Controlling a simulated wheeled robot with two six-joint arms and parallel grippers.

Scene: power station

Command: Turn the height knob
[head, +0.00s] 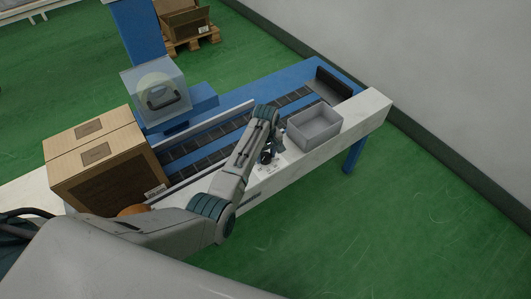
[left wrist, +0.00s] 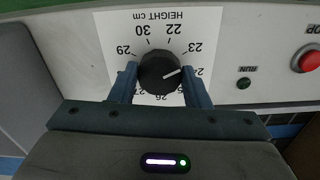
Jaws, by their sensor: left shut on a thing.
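The black round height knob (left wrist: 160,72) sits on a white dial plate (left wrist: 118,35) marked HEIGHT cm, which appears upside down in the left wrist view. Its white pointer line points right and slightly up in that view, toward the number partly covered by a finger, just past 23. My left gripper (left wrist: 159,84) is shut on the knob, with one blue finger on each side. In the head view my left gripper (head: 270,151) reaches down to the front panel of the conveyor station, and the knob (head: 265,158) is partly hidden there.
A red button (left wrist: 309,61) and a dark RUN button (left wrist: 243,83) are on the same panel, right of the dial. A grey bin (head: 314,127) stands right of my gripper.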

